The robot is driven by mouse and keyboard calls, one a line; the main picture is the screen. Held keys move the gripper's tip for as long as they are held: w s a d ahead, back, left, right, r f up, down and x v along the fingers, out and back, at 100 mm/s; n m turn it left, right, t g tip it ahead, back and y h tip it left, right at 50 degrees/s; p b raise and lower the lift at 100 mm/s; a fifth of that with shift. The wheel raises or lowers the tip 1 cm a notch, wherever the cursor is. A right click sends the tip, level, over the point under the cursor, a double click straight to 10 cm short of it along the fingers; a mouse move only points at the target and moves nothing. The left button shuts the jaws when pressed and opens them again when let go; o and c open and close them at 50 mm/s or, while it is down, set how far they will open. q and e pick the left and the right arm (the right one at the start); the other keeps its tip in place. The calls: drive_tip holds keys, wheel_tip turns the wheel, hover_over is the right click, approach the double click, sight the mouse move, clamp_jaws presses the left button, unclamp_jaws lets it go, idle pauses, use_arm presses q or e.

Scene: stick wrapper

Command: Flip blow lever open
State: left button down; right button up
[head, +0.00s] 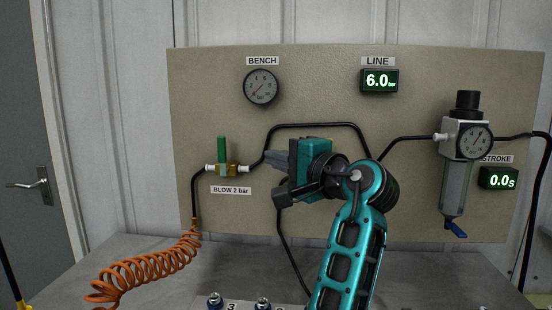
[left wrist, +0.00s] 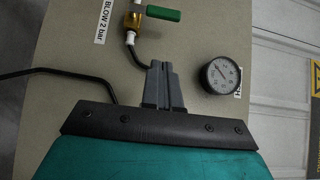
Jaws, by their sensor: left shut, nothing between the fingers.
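The blow valve (head: 232,170) is a brass body on a horizontal line at the left of the panel, above the label "BLOW 2 bar" (head: 231,190). Its green lever (head: 222,150) stands upright, across the line. In the left wrist view the lever (left wrist: 163,14) and part of the brass valve (left wrist: 130,20) show at the top edge. My left gripper (head: 268,155) points left toward the valve, a short way right of it. Its grey fingers are shut together and empty in the left wrist view (left wrist: 160,66), apart from the lever. My right gripper is not in view.
The "BENCH" gauge (head: 261,86) reads near its low end, above the valve. The "LINE" display (head: 380,81) shows 6.0. A regulator (head: 462,150) and a "STROKE" display (head: 498,178) are at right. A black hose and a coiled orange hose (head: 140,265) hang below the valve.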

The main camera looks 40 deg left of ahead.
sight(222, 150)
use_arm(q)
drive_tip(key=a, duration=1)
drive_tip(key=shift+p, duration=0.3)
